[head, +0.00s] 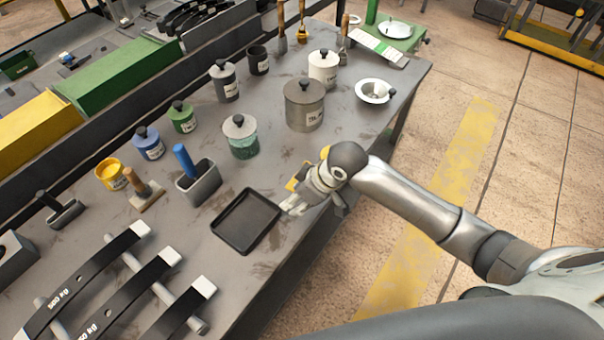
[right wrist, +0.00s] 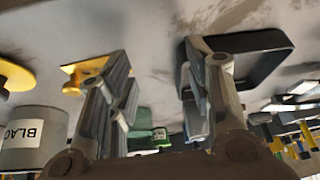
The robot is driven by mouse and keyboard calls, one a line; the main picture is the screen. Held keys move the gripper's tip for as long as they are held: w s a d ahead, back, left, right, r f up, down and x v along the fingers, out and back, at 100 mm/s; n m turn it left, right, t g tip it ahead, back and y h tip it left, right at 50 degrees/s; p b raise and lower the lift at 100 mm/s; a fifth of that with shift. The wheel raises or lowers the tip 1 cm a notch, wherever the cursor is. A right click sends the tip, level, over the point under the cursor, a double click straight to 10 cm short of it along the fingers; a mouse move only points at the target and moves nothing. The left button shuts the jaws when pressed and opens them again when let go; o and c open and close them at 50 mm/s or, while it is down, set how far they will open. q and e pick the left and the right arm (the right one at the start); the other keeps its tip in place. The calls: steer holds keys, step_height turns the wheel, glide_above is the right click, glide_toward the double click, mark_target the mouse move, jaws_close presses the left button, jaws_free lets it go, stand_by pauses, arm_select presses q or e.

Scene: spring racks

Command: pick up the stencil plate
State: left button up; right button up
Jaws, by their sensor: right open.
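A small yellow plate, which I take for the stencil plate (right wrist: 84,72), lies on the grey table. In the right wrist view it is left of centre, partly hidden behind one finger. In the head view only a yellow edge (head: 292,185) shows beside my right gripper, which hides the rest. My right gripper (head: 297,206) is low over the table's near edge, between the black tray and the large grey can. Its two fingers stand apart in the right wrist view (right wrist: 157,68), with nothing held between them. My left gripper is not in view.
The black tray (head: 246,220) lies just left of my right gripper. The large grey can (head: 304,106) stands behind it, and a green-speckled jar (head: 240,136) farther left. Several lidded jars line the back. Black spring leaves on a rack (head: 120,296) fill the front left.

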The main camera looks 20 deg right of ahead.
steer(key=w+d+r+h, duration=0.1)
steer(key=w+d+r, duration=0.6)
steer(key=w+d, duration=0.2)
steer(key=p+x, duration=0.1)
steer(key=x, duration=0.4)
steer(key=shift+w+f, duration=0.25)
steer(key=shift+f, duration=0.05)
steer(key=shift+a+f+p, duration=0.2)
steer(key=shift+f+p, duration=0.3)
steer(key=shift+p, duration=0.05)
steer(key=p+x, duration=0.1)
steer(key=x, duration=0.2)
steer(key=shift+s+a+f, duration=0.1)
steer(key=shift+a+f, duration=0.15)
steer(key=shift+f, duration=0.4)
steer(key=shift+c, duration=0.5)
steer(key=c, duration=0.9)
